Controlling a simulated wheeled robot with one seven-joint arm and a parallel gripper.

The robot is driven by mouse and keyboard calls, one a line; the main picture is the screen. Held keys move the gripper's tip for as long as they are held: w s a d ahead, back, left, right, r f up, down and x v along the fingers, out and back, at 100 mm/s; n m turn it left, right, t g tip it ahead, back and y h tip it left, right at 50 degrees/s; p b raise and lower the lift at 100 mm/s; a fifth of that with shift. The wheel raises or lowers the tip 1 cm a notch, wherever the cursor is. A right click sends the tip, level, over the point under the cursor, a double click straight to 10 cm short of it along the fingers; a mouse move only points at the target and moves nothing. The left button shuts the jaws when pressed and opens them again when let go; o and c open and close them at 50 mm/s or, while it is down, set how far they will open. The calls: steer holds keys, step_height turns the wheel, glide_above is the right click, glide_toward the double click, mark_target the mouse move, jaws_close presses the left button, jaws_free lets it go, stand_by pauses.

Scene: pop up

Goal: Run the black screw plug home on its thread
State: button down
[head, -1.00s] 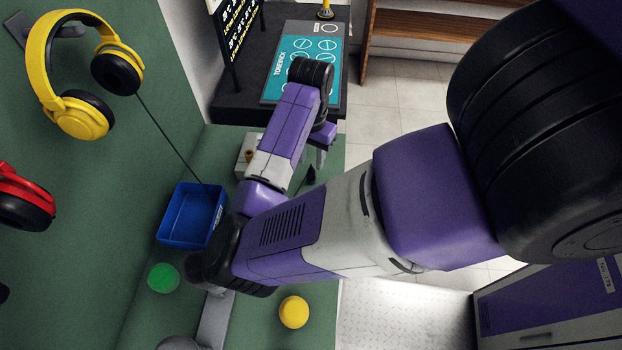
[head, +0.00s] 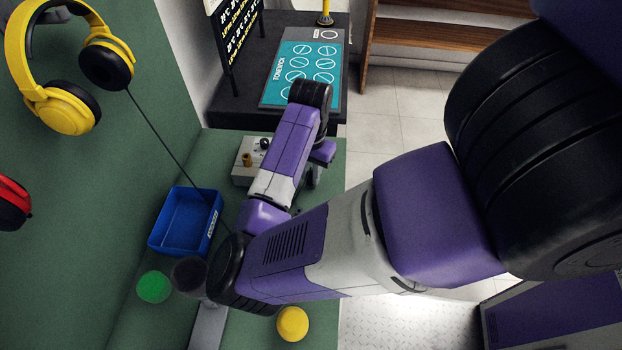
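A pale block (head: 240,176) stands on the green surface beyond the blue bin, partly hidden behind my arm. A brass-coloured threaded-looking post (head: 247,160) stands on it. A small round black part (head: 264,144) shows at the block's back edge, beside the post and close to my arm; it looks like the black screw plug, but its seating is too small to tell. My gripper (head: 313,178) points down to the right of the block, beyond my purple forearm. Its fingers are mostly hidden, so neither their opening nor anything between them can be made out.
A blue bin (head: 186,221) sits left of my arm. A green ball (head: 153,287) and a yellow ball (head: 292,323) lie nearer. Yellow headphones (head: 64,104) hang on the left green wall. A dark table (head: 232,112) with a teal board (head: 303,72) stands behind.

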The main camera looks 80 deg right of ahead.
mark_target(311, 175)
steer(key=shift+r+p, duration=2.05)
steer(key=shift+r, duration=0.1)
steer(key=shift+f, duration=0.1)
